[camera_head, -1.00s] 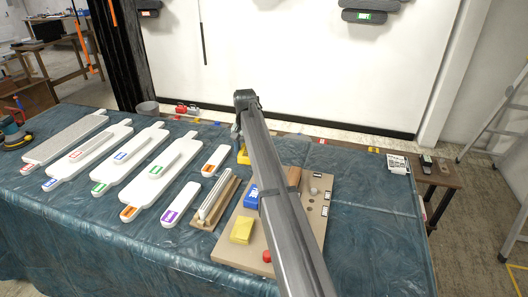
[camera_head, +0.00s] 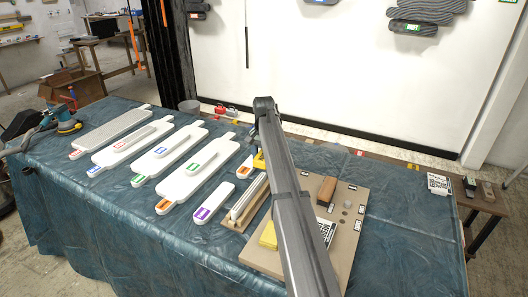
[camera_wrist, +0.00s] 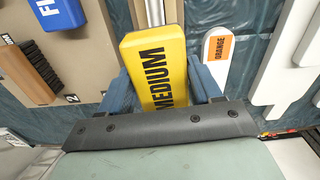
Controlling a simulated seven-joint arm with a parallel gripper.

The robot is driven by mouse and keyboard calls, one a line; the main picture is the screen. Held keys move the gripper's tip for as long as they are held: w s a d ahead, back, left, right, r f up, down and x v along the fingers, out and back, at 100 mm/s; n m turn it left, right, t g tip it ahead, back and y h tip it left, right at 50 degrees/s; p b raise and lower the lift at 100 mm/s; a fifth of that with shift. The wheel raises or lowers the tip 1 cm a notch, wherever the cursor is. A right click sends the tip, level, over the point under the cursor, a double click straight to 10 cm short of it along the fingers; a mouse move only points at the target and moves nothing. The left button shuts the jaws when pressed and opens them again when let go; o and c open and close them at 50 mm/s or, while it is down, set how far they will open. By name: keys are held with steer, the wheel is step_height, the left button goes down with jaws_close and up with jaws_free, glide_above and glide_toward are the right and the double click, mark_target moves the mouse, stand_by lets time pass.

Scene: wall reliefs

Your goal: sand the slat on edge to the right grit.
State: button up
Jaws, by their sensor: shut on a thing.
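My gripper (camera_wrist: 160,95) is shut on a yellow block labelled MEDIUM (camera_wrist: 155,60), which also shows at the arm's end in the head view (camera_head: 259,160). The pale slat on edge (camera_head: 250,195) stands in a wooden holder (camera_head: 233,223) left of my arm. In the wrist view a strip of the slat (camera_wrist: 155,10) runs up from behind the block. I cannot tell whether block and slat touch. A blue block (camera_wrist: 55,12) with its label cut off lies to the left. A second yellow block (camera_head: 267,236) lies on the tan board, partly hidden by my arm.
The tan board (camera_head: 345,215) carries a wooden brush (camera_head: 326,190) and a printed code. White panels with coloured labels (camera_head: 170,153) fill the table's left. Small pieces with orange (camera_wrist: 217,50) and purple (camera_head: 205,208) labels lie near the holder. The cloth right of the board is mostly clear.

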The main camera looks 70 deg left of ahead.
mark_target(237, 207)
steer(key=shift+f, duration=1.6)
steer(key=shift+s+d+f, duration=0.25)
steer(key=shift+f, duration=0.2)
steer(key=shift+s+d+f, duration=0.2)
steer(key=shift+d+f, duration=0.05)
steer(key=shift+f, duration=0.15)
steer(key=shift+c, duration=0.4)
steer(key=shift+s+d+f, duration=0.1)
steer(key=shift+s+d, duration=7.6)
steer(key=shift+d, duration=0.05)
steer(key=shift+w+a, duration=0.85)
steer(key=shift+a, duration=0.2)
steer(key=shift+w+a, duration=7.2)
steer(key=shift+w, duration=0.05)
steer(key=shift+w+a, duration=0.1)
steer(key=shift+w, duration=0.05)
steer(key=shift+r, duration=4.15)
